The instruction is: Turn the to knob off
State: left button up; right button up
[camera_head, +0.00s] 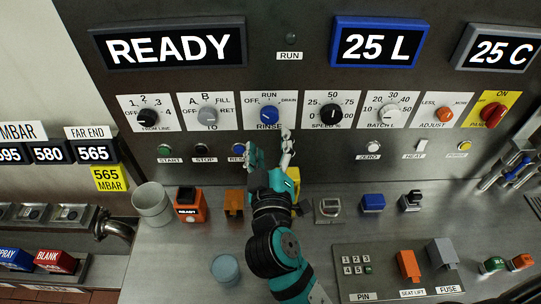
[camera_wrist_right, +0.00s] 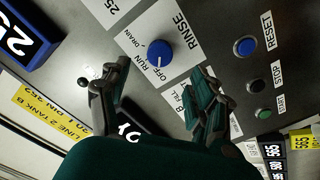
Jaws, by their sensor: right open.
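The TO knob (camera_head: 207,113) is a grey round knob on a white plate marked OFF, A, B, FILL and RET, in the upper row of the panel in the head view. Its pointer direction is too small to tell. My right gripper (camera_head: 268,148) is open and empty, below and right of it, just under the blue RINSE knob (camera_head: 268,114). In the right wrist view, the open fingers (camera_wrist_right: 158,92) stand either side of a gap, with the RINSE knob (camera_wrist_right: 159,53) ahead. The right-hand finger there covers the TO plate, so its knob is hidden. My left gripper is not in view.
The black FROM LINE knob (camera_head: 147,117) is left of the TO knob, and the SPEED knob (camera_head: 331,113) is right of RINSE. START (camera_head: 164,149), STOP (camera_head: 201,149) and RESET (camera_head: 238,148) buttons sit below. A shelf below holds a grey cup (camera_head: 152,204) and small boxes.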

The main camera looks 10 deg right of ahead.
aim_at(207, 116)
jog(key=k+j, duration=0.15)
jog(key=k, duration=0.35)
jog(key=k+j, duration=0.15)
jog(key=k, duration=0.35)
